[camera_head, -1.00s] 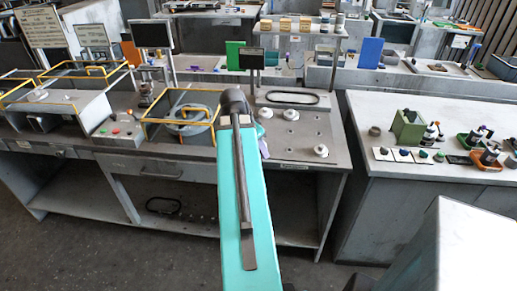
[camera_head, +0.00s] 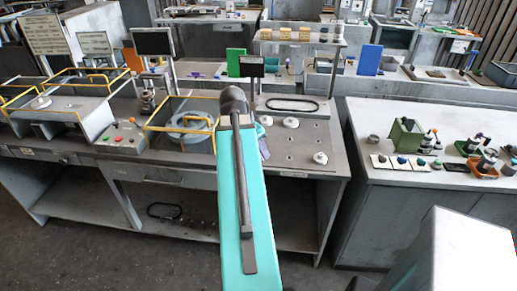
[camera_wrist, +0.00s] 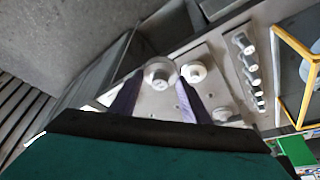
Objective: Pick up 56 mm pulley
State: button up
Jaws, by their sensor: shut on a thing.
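In the wrist view my gripper (camera_wrist: 155,98) has its two purple fingers on either side of a pale round pulley (camera_wrist: 160,72), shut on it. A second pale pulley (camera_wrist: 194,71) is close beside the right fingertip. Another pale round part (camera_wrist: 223,114) is further right. In the head view my arm hides most of the gripper; only part of a purple finger shows right of the arm. Pale pulleys stand on the grey plate there, two toward the back (camera_head: 266,121) (camera_head: 291,122) and one near the front right (camera_head: 320,158). No size marking is legible.
A yellow-railed fixture (camera_head: 183,122) stands left of my arm on the bench. A small dark screen (camera_head: 252,67) stands behind the plate. A gap separates the two benches.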

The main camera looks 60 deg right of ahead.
jog(key=shift+a, duration=0.1)
jog(key=shift+s+a+r+b, duration=0.15)
jog(key=shift+s+a+b, duration=0.5)
jog(key=shift+a+b, duration=0.3)
jog(key=a+b, duration=0.1)
jog(key=b, duration=0.2)
jog(key=s+b, duration=0.1)
jog(key=b, duration=0.3)
jog(key=shift+a+r+b, duration=0.2)
jog(key=shift+a+b, duration=0.1)
jog(key=shift+a, duration=0.05)
jog(key=a+b, duration=0.1)
jog(key=s+a+r+b, duration=0.1)
jog(key=b, duration=0.1)
jog(key=s+a+b, duration=0.1)
jog(key=b, duration=0.1)
jog(key=shift+s+a+r, duration=0.15)
jog(key=shift+s+a, duration=0.1)
jog(key=shift+a, duration=0.15)
jog(key=shift+w, duration=0.15)
